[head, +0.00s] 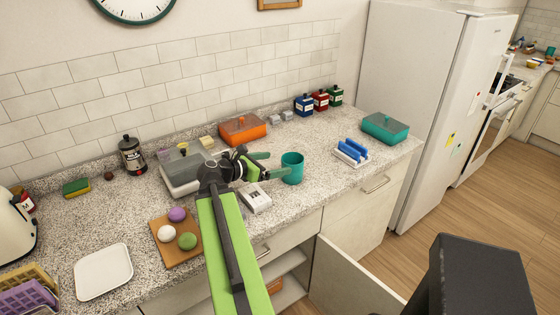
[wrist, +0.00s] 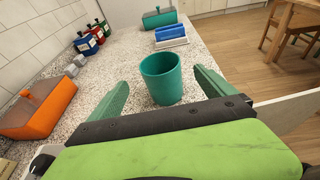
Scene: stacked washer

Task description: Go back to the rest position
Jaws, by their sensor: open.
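My gripper (head: 270,166) is over the counter, open, with its fingers pointing right. In the wrist view my gripper (wrist: 155,95) shows its two green fingers apart. A teal cup (head: 292,168) stands upright on the counter just past the fingers. In the wrist view the teal cup (wrist: 161,78) appears between and beyond the fingertips; I cannot tell whether any finger touches it. My green arm reaches from the bottom of the head view to the gripper.
An orange box (head: 243,130), a white device (head: 255,199) and a grey box (head: 184,172) lie near my gripper. A board with several balls (head: 177,239) is left of my arm. A cabinet door (head: 350,277) stands open below. Counter right of the cup is partly clear.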

